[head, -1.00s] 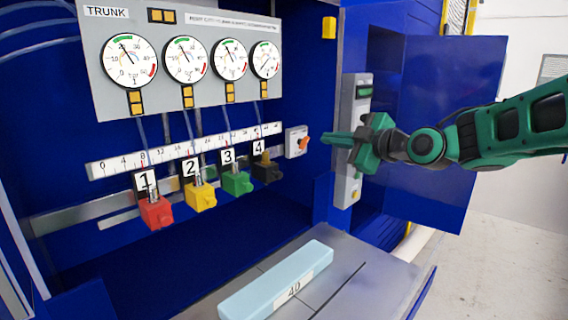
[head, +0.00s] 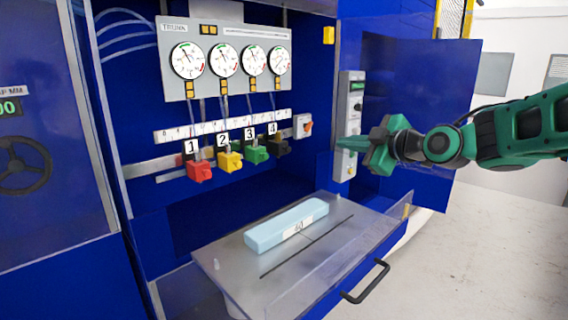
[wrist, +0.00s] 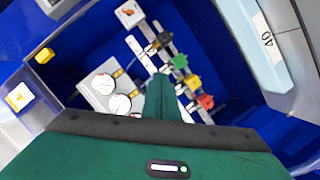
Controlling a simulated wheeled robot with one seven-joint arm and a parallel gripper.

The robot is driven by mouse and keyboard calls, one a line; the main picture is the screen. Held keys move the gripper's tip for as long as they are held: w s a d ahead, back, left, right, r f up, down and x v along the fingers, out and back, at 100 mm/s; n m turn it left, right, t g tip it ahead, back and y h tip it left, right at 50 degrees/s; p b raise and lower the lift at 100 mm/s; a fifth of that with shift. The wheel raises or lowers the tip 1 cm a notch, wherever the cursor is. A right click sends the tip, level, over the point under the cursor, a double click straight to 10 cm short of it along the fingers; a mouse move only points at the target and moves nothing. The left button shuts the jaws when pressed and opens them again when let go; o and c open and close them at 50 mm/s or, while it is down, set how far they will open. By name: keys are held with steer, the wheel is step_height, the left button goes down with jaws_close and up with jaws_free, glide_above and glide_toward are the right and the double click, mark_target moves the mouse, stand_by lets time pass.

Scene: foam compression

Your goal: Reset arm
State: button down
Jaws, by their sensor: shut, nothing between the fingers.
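My gripper (head: 352,143) is green and shut, with nothing in it. In the head view it points left, in front of the grey control strip (head: 352,88) on the right side of the cabinet, hiding part of that strip. My arm reaches in from the right edge. In the wrist view the shut green fingers (wrist: 161,97) point toward the gauge panel (wrist: 100,82) and the coloured valves. They touch nothing that I can see.
A light blue foam block (head: 287,224) marked 40 lies on the metal drawer top (head: 330,262), which has a black handle (head: 366,281). Red (head: 199,171), yellow, green and black valves sit under the gauges. A small switch box (head: 302,126) is left of my gripper. An open blue door (head: 420,100) stands behind my arm.

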steer(key=s+d+f+m+g+h, duration=0.6)
steer(key=s+d+f+m, duration=0.4)
steer(key=s+d+f, duration=0.45)
steer(key=s+d+f+m+g, duration=0.2)
steer(key=s+d+m, duration=0.1)
steer(key=s, duration=0.5)
steer(key=s+d+f+m+g+h, duration=0.1)
steer(key=s+d+f+m+g, duration=0.1)
steer(key=s, duration=0.7)
steer(key=s+d+f+m+g+h, duration=0.1)
steer(key=s+d+f+m+g, duration=0.2)
steer(key=s+m, duration=0.4)
steer(key=shift+s+d+f, duration=0.75)
steer(key=shift+s+d, duration=0.2)
steer(key=shift+d, duration=0.2)
steer(key=shift+w+f, duration=0.25)
steer(key=shift+w, duration=0.35)
